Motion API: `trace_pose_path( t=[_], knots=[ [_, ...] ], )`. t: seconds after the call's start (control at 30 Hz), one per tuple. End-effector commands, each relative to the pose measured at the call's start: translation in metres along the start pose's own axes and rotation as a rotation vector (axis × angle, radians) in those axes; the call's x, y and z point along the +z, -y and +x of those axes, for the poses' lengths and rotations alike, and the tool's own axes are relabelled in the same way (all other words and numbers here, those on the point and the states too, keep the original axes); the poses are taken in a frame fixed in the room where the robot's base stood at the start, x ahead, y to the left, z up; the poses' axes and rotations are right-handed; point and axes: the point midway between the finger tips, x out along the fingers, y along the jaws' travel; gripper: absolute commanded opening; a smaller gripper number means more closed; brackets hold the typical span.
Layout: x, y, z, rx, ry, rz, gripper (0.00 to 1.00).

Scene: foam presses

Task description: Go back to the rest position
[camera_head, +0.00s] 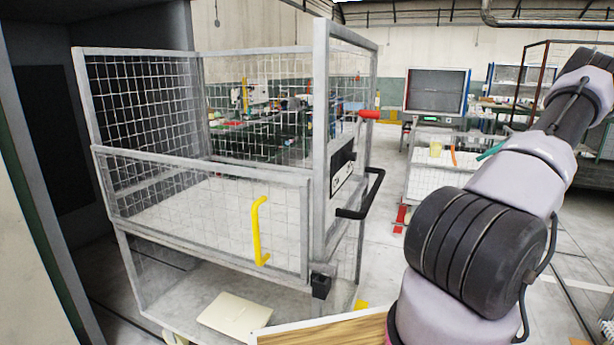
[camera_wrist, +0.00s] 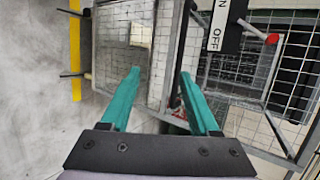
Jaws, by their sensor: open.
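My gripper (camera_wrist: 160,95) shows in the wrist view with its two teal fingers spread apart and nothing between them. In the head view my arm rises on the right side, and only a small teal piece of the gripper (camera_head: 492,150) shows past the arm link. In the wrist view a wire-mesh cage and a panel with the letters "OFF" (camera_wrist: 217,30) lie beyond the fingers. I cannot tell how far the fingers are from the cage.
The mesh cage (camera_head: 317,200) stands at centre left, with a yellow handle (camera_head: 257,232), a black handle (camera_head: 372,195) and a red lever (camera_head: 369,114). A pale block (camera_head: 236,315) lies on its lower deck. A wooden board (camera_head: 330,333) is at the front. Floor is open between cage and cart (camera_head: 437,184).

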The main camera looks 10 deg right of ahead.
Motion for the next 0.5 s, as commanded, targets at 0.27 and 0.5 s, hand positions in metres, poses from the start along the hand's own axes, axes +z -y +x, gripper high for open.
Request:
trace_pose_path(
  t=[0.27, 0.5],
  knots=[
    [0.012, 0.157, 0.079, 0.346, 0.09, -0.024, 0.62],
    [0.065, 0.258, 0.141, 0.586, 0.038, -0.07, 0.62]
  ],
)
